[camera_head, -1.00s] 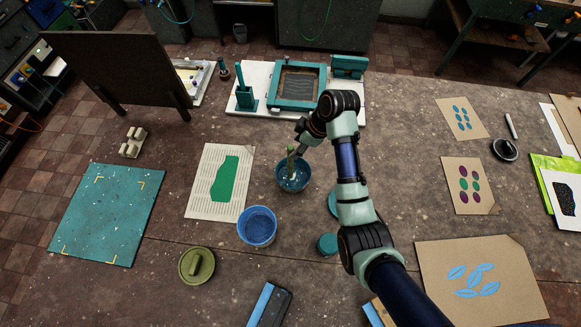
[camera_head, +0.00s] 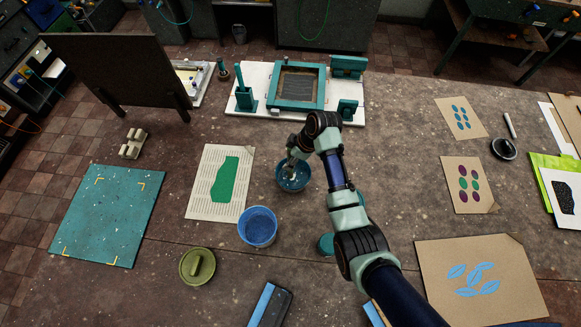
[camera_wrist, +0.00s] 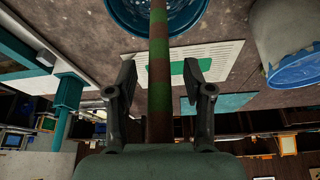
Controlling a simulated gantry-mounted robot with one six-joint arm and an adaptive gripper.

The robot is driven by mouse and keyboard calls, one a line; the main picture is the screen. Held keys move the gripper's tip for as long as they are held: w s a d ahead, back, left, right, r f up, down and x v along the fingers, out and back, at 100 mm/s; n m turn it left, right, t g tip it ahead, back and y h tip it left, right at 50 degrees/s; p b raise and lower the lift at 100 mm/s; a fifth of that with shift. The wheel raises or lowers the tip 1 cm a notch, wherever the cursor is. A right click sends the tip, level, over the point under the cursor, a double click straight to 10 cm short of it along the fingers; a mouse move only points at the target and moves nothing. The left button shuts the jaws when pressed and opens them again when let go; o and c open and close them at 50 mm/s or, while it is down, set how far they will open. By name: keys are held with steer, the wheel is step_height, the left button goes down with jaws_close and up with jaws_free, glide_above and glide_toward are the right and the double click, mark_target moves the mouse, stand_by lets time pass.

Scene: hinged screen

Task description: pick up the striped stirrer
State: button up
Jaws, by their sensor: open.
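The striped stirrer (camera_wrist: 159,50), banded green and brown, runs between the two fingers in the wrist view. Its far end reaches the blue bowl (camera_wrist: 119,16). In the head view the stirrer is mostly hidden by my gripper (camera_head: 292,157), which is over the bowl (camera_head: 306,181). In the wrist view my gripper (camera_wrist: 160,82) is open, one finger on each side of the stirrer, with a gap showing on both sides.
A tub of blue stuff (camera_head: 257,226) stands just in front of the bowl. A printed sheet with a green shape (camera_head: 228,180) lies to the left. An olive lid (camera_head: 198,265) lies front left. The screen frame (camera_head: 297,103) is behind, and a tall dark panel (camera_head: 115,65) stands back left.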

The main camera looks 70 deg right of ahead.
jaws_close()
steer(key=shift+r, duration=0.2)
